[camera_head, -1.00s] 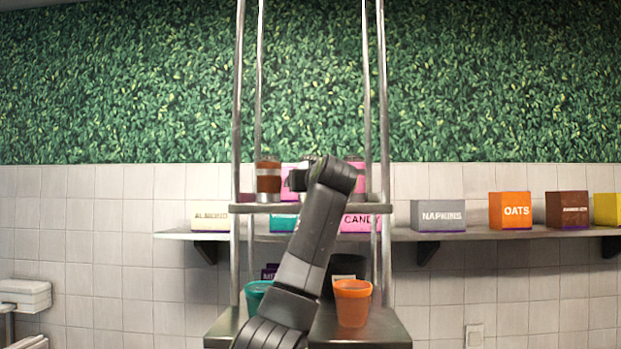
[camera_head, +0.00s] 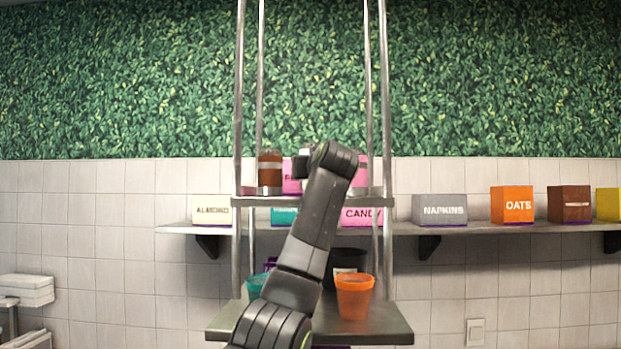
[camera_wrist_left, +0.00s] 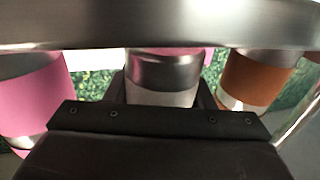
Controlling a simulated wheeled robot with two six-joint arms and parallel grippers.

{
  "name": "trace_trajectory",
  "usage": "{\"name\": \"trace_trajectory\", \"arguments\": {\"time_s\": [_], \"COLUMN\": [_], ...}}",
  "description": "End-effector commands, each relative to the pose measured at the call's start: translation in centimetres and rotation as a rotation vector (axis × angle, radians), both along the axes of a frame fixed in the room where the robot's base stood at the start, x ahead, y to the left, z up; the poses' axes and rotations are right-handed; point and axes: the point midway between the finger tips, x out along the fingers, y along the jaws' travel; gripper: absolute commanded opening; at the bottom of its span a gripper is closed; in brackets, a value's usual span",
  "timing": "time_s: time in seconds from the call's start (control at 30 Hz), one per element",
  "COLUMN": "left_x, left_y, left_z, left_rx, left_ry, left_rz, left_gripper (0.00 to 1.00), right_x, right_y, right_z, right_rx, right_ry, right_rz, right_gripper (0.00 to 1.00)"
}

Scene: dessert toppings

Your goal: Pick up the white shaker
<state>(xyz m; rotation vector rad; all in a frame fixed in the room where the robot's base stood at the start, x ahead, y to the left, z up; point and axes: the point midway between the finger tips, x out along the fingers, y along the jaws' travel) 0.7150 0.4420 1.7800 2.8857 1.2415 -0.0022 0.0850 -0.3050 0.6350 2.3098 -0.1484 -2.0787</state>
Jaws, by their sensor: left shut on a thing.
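The white shaker (camera_wrist_left: 160,92) shows in the left wrist view as a pale body with a dark metal end, between the jaws. My left gripper (camera_wrist_left: 160,104) is shut on it. In the head view my left gripper (camera_head: 304,172) is at the upper shelf of the metal rack, mostly behind my own arm. A small pale part of the shaker (camera_head: 306,149) seems to show above it. Whether its base is clear of the shelf is hidden. My right gripper is not in view.
A brown-orange shaker (camera_head: 270,172) stands left of the gripper, a pink one (camera_head: 359,174) right. The upper shelf (camera_head: 262,201) has upright poles around it. Below, an orange cup (camera_head: 354,297) and a teal cup (camera_head: 256,284) stand on the lower shelf. Labelled boxes line the wall shelf.

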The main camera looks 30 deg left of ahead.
Motion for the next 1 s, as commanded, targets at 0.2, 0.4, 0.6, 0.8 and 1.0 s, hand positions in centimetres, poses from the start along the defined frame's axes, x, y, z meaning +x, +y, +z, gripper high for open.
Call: {"name": "trace_trajectory", "arguments": {"time_s": [0.2, 0.4, 0.6, 0.8, 1.0], "left_x": [-0.1, -0.1, 0.0, -0.1, 0.2], "left_y": [-0.1, -0.1, 0.0, 0.0, -0.3], "left_z": [3.0, 5.8, 7.5, 8.4, 8.5], "left_rx": [0.000, -0.001, 0.000, 0.001, 0.002], "left_ry": [-0.003, -0.002, -0.001, -0.001, -0.001], "left_rz": [-0.002, -0.002, -0.001, -0.001, -0.005], "left_gripper": [0.24, 0.24, 0.24, 0.24, 0.24], "right_x": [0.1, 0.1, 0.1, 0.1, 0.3], "right_y": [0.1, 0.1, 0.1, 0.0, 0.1], "right_z": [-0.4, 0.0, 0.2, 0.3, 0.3], "right_rx": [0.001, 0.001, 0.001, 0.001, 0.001], "right_ry": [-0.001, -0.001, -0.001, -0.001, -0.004], "right_rz": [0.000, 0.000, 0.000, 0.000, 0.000], "right_gripper": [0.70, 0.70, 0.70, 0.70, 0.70]}}
